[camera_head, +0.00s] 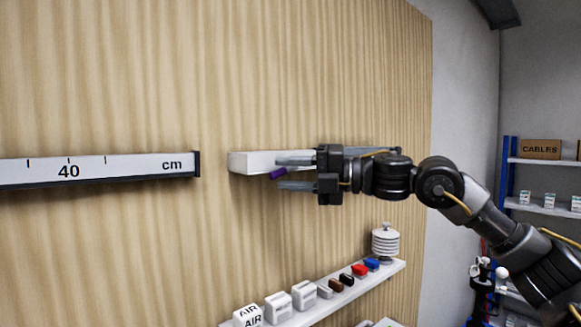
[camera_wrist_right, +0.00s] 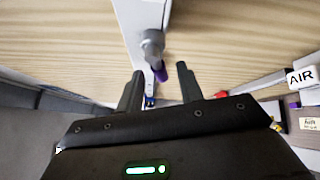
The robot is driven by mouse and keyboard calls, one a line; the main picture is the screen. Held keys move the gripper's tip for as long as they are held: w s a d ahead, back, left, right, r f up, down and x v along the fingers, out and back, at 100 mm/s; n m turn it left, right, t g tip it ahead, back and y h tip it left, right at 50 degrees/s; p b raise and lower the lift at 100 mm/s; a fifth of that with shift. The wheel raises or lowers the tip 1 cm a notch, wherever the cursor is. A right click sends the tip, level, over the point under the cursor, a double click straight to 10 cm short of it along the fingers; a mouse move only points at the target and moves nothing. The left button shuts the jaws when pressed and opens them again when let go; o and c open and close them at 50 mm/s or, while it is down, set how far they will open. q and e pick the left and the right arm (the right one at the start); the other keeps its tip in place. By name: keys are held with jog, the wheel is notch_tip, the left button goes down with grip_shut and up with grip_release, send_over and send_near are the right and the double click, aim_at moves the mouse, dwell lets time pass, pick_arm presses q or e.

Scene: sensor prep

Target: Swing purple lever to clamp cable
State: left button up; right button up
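The purple lever (camera_head: 278,173) hangs at the underside of a white wall-mounted bar (camera_head: 250,161). In the right wrist view the lever's purple end (camera_wrist_right: 161,75) shows below a grey cylindrical part (camera_wrist_right: 152,47). My right gripper (camera_head: 282,173) reaches in from the right with its fingers apart, one above the other. In the head view the lever appears between the fingertips. In the wrist view it lies just beyond the gap between the tips (camera_wrist_right: 160,80), with no clear contact. I cannot make out the cable. My left gripper is not in view.
A ruler (camera_head: 100,170) is mounted on the wooden panel at left. Below, a white shelf (camera_head: 345,308) holds AIR blocks (camera_head: 248,316), small coloured pieces (camera_head: 360,270) and a white ribbed shield (camera_head: 385,243). Storage shelves with a CABLES box (camera_head: 540,149) stand far right.

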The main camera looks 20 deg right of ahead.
jog(key=shift+w, duration=0.1)
grip_shut()
jog(key=m+y+b, duration=0.1)
jog(key=b, duration=0.2)
jog(key=shift+a+f+m+t+b, duration=0.1)
jog(key=shift+a+m+t+b, duration=0.05)
jog(key=shift+m+t+b, duration=0.2)
jog(key=shift+r+m+t+b, duration=0.25)
jog(key=shift+r+m+b, duration=0.1)
jog(key=shift+m, duration=0.2)
jog(key=shift+r+y, duration=0.15)
jog(key=shift+y, duration=0.15)
grip_release()
